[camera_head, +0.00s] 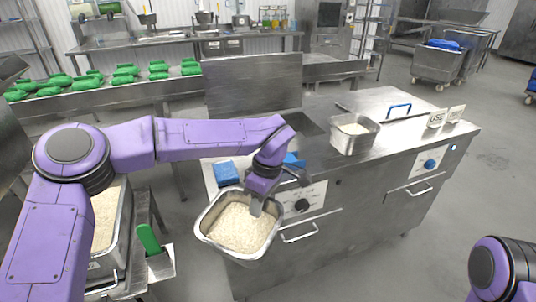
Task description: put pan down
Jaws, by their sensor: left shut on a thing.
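A metal pan (204,224) filled with white rice hangs in front of the counter's near left edge. My left gripper (261,206) is shut on the pan's far right rim, and the pan is held roughly level. The fingers partly hide that rim. My right gripper is out of view; only part of my right arm shows at the lower right corner.
The steel counter (390,150) has a second rice pan (354,145), white signs (437,119) and a blue handle (399,107). A blue block (226,174) lies at its left edge.

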